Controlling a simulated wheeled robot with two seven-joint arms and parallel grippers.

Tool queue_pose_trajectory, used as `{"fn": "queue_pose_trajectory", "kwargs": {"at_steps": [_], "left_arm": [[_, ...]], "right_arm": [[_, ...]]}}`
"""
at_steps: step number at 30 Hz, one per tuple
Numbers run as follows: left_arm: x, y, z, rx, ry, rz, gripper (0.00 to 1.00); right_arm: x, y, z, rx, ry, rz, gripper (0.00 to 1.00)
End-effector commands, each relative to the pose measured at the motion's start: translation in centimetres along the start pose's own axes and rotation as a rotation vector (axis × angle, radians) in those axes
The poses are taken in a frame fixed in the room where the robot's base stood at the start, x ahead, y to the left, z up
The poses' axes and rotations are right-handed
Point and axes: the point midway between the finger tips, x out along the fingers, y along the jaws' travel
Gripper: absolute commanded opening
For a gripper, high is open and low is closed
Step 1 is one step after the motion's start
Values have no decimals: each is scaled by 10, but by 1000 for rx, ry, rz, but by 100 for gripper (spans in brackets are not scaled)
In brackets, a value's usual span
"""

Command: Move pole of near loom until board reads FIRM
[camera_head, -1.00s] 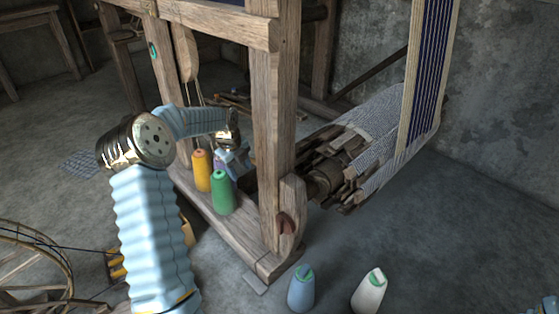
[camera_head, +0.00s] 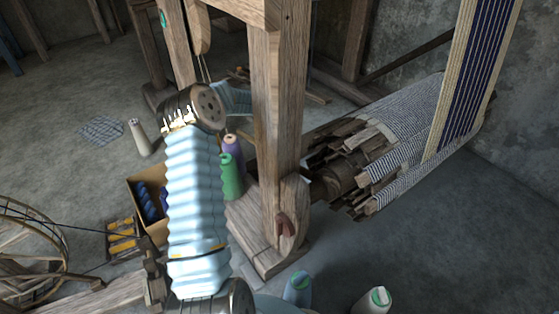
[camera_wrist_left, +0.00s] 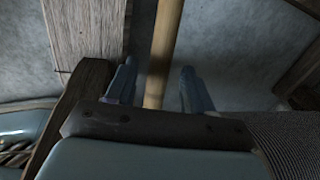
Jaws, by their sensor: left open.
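The near loom's thick wooden post (camera_head: 277,120) stands in the middle of the head view. Its cloth roll (camera_head: 400,130) lies to the right, with striped blue and cream warp (camera_head: 470,70) rising from it. In the left wrist view, a light wooden pole (camera_wrist_left: 166,40) runs down between the two fingers of my left gripper (camera_wrist_left: 158,88). The fingers are open, with a gap on each side of the pole. In the head view my left arm reaches behind the post, which hides the gripper. No board reading is visible. My right gripper is out of view.
Green (camera_head: 231,178) and purple (camera_head: 233,148) thread cones stand by the post foot. Blue (camera_head: 298,288) and white (camera_head: 373,300) cones stand on the floor in front. A box (camera_head: 148,200) and a spinning wheel (camera_head: 30,245) are at left. Floor at right is clear.

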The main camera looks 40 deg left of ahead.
Motion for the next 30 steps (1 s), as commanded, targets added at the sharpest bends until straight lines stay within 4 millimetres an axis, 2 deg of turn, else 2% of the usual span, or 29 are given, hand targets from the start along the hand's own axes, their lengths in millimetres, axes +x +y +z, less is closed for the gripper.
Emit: {"fn": "queue_pose_trajectory", "kwargs": {"at_steps": [1, 3, 7, 12, 19, 27, 30], "left_arm": [[13, 0, 0, 0, 2, 0, 53], [25, 0, 0, 1, 1, 1, 53], [40, 0, 0, 0, 0, -1, 53], [48, 0, 0, 0, 0, -1, 53], [49, 0, 0, 0, -1, -1, 53], [49, 0, 0, 0, 0, -1, 11], [49, 0, 0, 0, 0, -1, 0]], "right_arm": [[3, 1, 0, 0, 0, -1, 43], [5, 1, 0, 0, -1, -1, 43], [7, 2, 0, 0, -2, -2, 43], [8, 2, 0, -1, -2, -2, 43], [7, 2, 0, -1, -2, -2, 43], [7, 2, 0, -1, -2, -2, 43], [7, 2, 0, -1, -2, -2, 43]]}}
